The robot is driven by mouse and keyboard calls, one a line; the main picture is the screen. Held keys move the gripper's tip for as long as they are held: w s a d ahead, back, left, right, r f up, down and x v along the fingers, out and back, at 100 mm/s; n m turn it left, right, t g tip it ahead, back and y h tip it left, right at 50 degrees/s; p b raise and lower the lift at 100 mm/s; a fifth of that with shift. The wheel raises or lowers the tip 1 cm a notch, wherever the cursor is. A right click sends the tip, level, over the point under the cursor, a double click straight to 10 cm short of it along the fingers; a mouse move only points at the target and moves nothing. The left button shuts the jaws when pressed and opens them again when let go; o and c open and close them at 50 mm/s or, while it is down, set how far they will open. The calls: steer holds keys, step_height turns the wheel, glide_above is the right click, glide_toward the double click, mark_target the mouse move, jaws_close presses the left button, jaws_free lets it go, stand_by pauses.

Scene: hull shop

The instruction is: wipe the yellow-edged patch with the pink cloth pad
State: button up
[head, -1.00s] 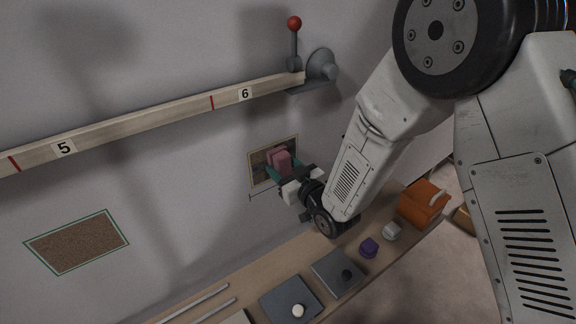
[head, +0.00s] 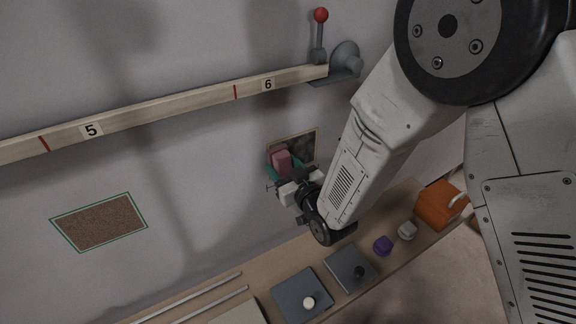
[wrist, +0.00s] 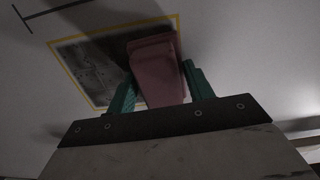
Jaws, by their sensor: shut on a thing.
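The yellow-edged patch (head: 304,147) is on the wall below the rail's right end. Its bare part in the head view looks dark grey and mottled. It also shows in the wrist view (wrist: 90,73), grey with dark blotches inside a yellow border. The pink cloth pad (head: 281,157) is in my gripper (head: 283,171), over the left part of the patch in the head view. In the wrist view the pad (wrist: 157,62) sits between the two green fingers of my gripper (wrist: 161,82) and hides the patch's right part. I cannot tell whether the pad touches the wall.
A green-edged brown patch (head: 98,222) is on the wall at left. A numbered rail (head: 180,110) runs above, with a red-knobbed lever (head: 320,35) at its end. The bench (head: 262,262) below holds grey plates (head: 301,292), a purple object (head: 382,245) and an orange box (head: 438,204).

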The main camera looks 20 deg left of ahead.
mark_target(272, 161)
steer(key=shift+s+a+r, duration=0.85)
steer(key=shift+s+r, duration=0.05)
steer(key=shift+w+d+r, duration=0.15)
steer(key=shift+w+d, duration=0.85)
steer(key=shift+w, duration=0.15)
steer(key=shift+w+d+f, duration=0.1)
steer(key=shift+w+d, duration=1.2)
steer(key=shift+w, duration=0.2)
steer(key=shift+w+d+f, duration=0.1)
steer(key=shift+w+d, duration=1.15)
steer(key=shift+w, duration=0.25)
steer(key=shift+w+d, duration=1.3)
steer(key=shift+w, duration=0.2)
steer(key=shift+s, duration=0.1)
steer(key=shift+s+d, duration=0.3)
steer(key=shift+d, duration=0.1)
steer(key=shift+v, duration=2.5)
